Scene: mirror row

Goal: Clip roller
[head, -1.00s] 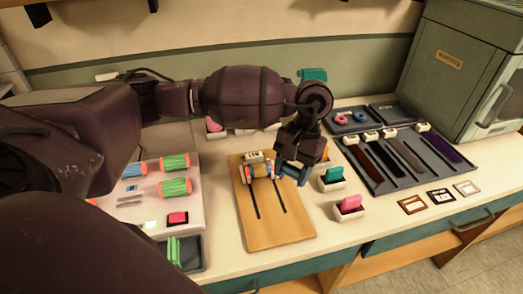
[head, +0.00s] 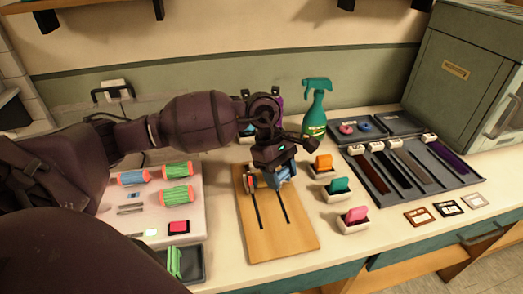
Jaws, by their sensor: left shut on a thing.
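A roller (head: 262,181) with a tan wrapped middle and red and blue at its ends lies across the upper part of the wooden board (head: 280,238). My left gripper (head: 278,176) points down over the roller's right part. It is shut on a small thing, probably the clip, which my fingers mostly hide. I cannot tell whether it touches the roller. Orange-and-green rollers (head: 176,195) and an orange-and-blue one (head: 132,178) lie on the pale tray (head: 192,221) at left, with thin grey clips (head: 130,209). My right gripper is not in view.
A green spray bottle (head: 315,108) stands behind the gripper. Orange (head: 323,162), teal (head: 340,186) and pink (head: 356,215) pieces in white holders stand right of the board. A dark tray (head: 440,177) holds hair strands. Three small cards lie at front right. The board's lower part is clear.

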